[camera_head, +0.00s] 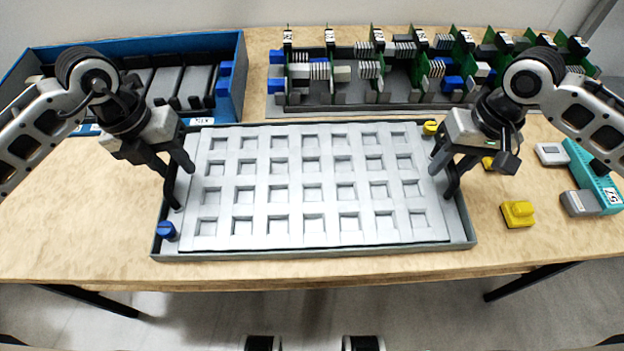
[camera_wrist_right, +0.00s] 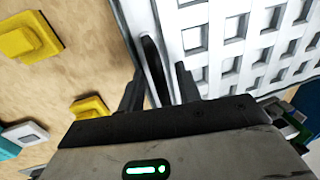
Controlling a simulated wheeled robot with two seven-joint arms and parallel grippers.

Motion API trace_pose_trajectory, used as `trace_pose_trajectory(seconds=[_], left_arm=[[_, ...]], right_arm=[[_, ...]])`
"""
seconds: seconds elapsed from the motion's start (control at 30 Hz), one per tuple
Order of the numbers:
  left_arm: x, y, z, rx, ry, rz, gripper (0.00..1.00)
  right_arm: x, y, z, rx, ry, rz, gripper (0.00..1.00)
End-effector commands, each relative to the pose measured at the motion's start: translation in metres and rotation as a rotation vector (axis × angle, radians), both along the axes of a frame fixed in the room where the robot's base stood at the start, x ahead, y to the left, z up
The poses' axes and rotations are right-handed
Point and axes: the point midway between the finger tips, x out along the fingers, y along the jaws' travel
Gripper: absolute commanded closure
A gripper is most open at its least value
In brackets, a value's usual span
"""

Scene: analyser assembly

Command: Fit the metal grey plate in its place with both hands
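The light grey plate (camera_head: 298,182), with rows of square recesses, lies over the dark shallow tray (camera_head: 315,253) in the middle of the table. I cannot tell whether it is fully seated. My left gripper (camera_head: 182,185) is at the left edge of the plate, fingers pointing down and apart. My right gripper (camera_head: 443,175) is at the right edge. In the right wrist view its fingers (camera_wrist_right: 158,92) stand apart, with a dark edge between them and the plate (camera_wrist_right: 235,40) beside them. Contact with the plate is unclear in both views.
A blue knob (camera_head: 166,230) and a yellow knob (camera_head: 430,128) sit at opposite tray corners. A blue bin (camera_head: 240,75) and a rack of green boards (camera_head: 375,97) stand behind. Yellow blocks (camera_head: 517,214) and a teal part (camera_head: 592,178) lie right. The front table strip is clear.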

Motion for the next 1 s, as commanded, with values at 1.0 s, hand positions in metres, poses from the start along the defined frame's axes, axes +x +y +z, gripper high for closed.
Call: trace_pose_trajectory(seconds=[1.0], left_arm=[[-0.001,0.023,0.115,0.002,-0.001,0.001,0.66]], right_arm=[[0.002,-0.008,0.042,0.001,-0.006,-0.001,0.66]])
